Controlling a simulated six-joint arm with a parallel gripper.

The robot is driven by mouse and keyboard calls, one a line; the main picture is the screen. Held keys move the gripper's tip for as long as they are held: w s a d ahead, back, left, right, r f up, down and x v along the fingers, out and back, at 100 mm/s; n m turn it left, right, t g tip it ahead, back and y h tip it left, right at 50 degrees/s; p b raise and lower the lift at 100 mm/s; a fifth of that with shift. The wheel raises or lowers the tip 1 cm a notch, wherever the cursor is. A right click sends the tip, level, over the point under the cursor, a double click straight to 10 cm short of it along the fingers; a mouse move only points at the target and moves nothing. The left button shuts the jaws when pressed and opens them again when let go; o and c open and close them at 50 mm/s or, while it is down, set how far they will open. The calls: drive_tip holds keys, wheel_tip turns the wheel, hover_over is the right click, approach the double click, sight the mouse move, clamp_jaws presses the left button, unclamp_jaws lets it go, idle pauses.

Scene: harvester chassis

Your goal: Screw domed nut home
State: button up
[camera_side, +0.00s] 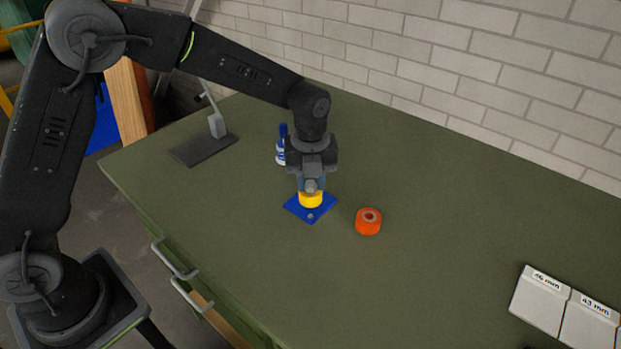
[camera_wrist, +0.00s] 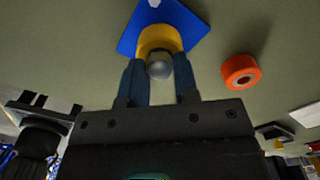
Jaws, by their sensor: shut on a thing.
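The domed nut (camera_wrist: 159,66) is a grey rounded piece at the end of a yellow cylinder (camera_wrist: 158,41). My gripper (camera_wrist: 159,74) is shut on the domed nut, with one dark blue finger on each side of it. In the side view my gripper (camera_side: 311,184) points down over the yellow cylinder (camera_side: 311,201), which stands on a blue plate (camera_side: 323,210). The blue plate also shows in the wrist view (camera_wrist: 193,24). The thread under the nut is hidden, so I cannot tell how far it is seated.
An orange ring (camera_side: 368,222) lies on the green bench (camera_side: 430,260), right of the plate. A blue-and-white bottle (camera_side: 281,150) stands behind my gripper. A dark stand (camera_side: 205,147) is at the back left. Labelled grey boxes (camera_side: 541,302) lie at the right. Bench between is clear.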

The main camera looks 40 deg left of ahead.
drive_tip(key=m, duration=0.5)
drive_tip(key=o, duration=0.8)
drive_tip(key=shift+c, duration=0.2)
drive_tip(key=n, duration=0.4)
drive_tip(key=shift+n, duration=0.6)
